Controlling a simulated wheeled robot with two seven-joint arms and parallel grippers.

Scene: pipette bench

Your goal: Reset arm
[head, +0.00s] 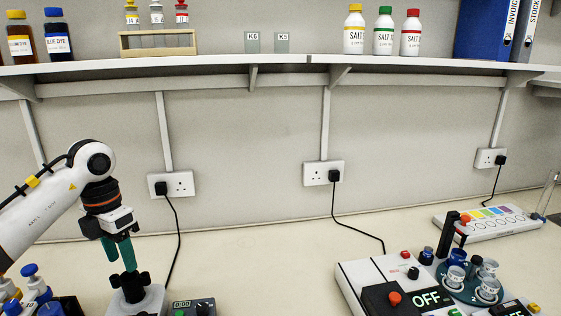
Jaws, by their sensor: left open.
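My left arm comes in from the left, its forearm sloping up to the elbow-like joint and the wrist hanging down from it. My left gripper (120,255) points downward with its teal fingers open, and I see nothing held between them. The fingertips are just above, in the picture, a grey device with a black knobbed top (130,286). I cannot tell whether they touch it. My right gripper is not in view.
Blue-capped bottles (33,284) stand at the lower left beside the arm. A small timer box (190,307) sits right of the grey device. A white machine marked OFF (365,273) and a vial carousel (460,291) are at the lower right. The middle bench is clear; a shelf (290,61) runs above.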

